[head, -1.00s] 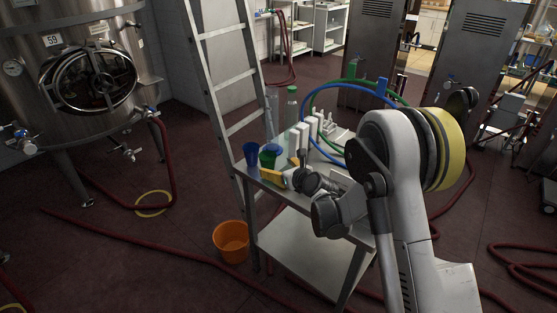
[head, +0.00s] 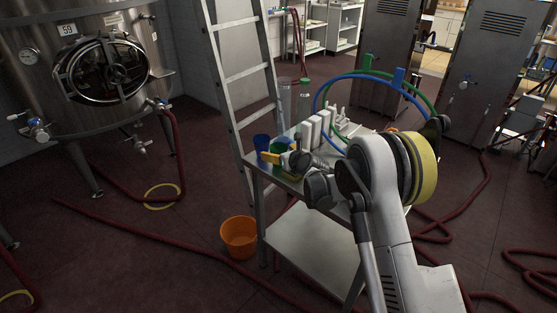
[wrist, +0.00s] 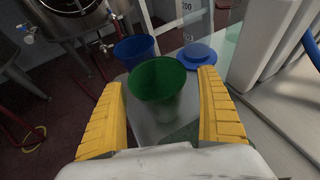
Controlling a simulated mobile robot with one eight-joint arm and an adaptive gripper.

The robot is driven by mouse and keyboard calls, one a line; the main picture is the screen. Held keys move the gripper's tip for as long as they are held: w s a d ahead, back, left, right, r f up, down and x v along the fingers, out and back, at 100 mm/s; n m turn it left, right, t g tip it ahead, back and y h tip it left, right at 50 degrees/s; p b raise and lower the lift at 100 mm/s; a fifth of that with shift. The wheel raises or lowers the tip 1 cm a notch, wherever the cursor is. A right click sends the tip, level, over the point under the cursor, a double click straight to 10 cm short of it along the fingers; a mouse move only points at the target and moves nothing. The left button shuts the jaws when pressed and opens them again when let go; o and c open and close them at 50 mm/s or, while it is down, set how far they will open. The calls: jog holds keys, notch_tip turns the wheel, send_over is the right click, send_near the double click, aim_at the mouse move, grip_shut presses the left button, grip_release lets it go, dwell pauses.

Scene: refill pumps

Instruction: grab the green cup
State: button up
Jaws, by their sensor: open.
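The green cup (wrist: 160,88) stands upright on the metal table, its open rim facing my wrist camera. In the wrist view my gripper (wrist: 161,108) is open, with one yellow finger on each side of the cup. No contact between the fingers and the cup is clear. In the head view the green cup (head: 280,147) is partly hidden behind my gripper (head: 278,162). A blue cup (wrist: 136,48) stands just beyond it to the left, and also shows in the head view (head: 262,142).
White upright containers (head: 317,128) and blue and green hoops fill the table's right side. A ladder (head: 239,90) stands close behind. An orange bucket (head: 239,238) sits on the floor.

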jog(key=c, duration=0.9)
jog(key=shift+r, duration=0.1)
